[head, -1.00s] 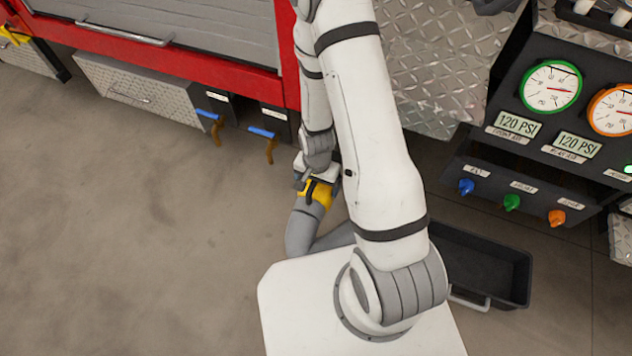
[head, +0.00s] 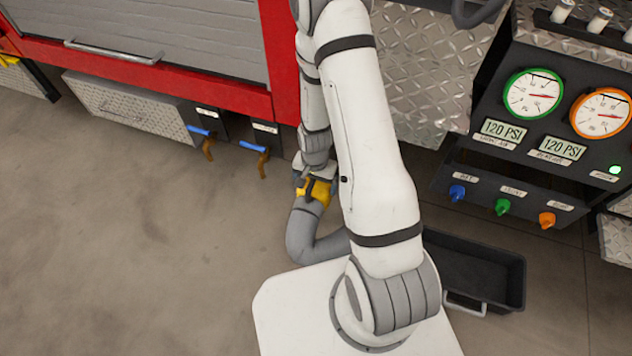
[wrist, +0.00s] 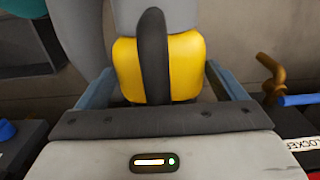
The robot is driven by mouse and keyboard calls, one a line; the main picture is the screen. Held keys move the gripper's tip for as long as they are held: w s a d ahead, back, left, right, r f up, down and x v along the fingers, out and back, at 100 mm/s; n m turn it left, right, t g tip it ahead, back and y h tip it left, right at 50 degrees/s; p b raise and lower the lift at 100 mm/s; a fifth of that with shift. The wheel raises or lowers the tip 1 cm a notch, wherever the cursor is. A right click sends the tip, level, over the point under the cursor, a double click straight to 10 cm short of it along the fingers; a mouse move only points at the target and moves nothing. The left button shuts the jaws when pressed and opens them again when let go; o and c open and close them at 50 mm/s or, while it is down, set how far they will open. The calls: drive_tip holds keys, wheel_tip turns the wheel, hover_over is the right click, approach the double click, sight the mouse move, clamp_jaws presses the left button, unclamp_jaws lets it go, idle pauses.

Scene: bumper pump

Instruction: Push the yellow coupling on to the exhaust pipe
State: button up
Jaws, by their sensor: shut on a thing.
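The yellow coupling (head: 316,191) is on the end of a grey hose (head: 304,232), low in front of the red truck. It also shows in the wrist view (wrist: 182,68), with a black strap or handle (wrist: 153,55) over it. My gripper (head: 314,180) is shut on the coupling; in the wrist view its fingers (wrist: 160,88) stand on both sides of it. The exhaust pipe cannot be made out in either view; my arm and gripper hide the area beyond the coupling.
Two brass valves with blue levers (head: 201,132) (head: 255,147) stick out below the truck, left of the gripper. A black panel with gauges (head: 540,130) stands at right, above a black bin (head: 475,265). The floor at left (head: 120,260) is clear.

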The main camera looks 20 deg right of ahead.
drive_tip(key=shift+w+d+r, duration=0.1)
drive_tip(key=shift+w+d, duration=0.3)
drive_tip(key=shift+w, duration=0.15)
idle(2.1)
drive_tip(key=o, duration=1.8)
drive_tip(key=shift+c, duration=0.2)
drive_tip(key=shift+r+p, duration=1.05)
drive_tip(key=shift+r, duration=2.85)
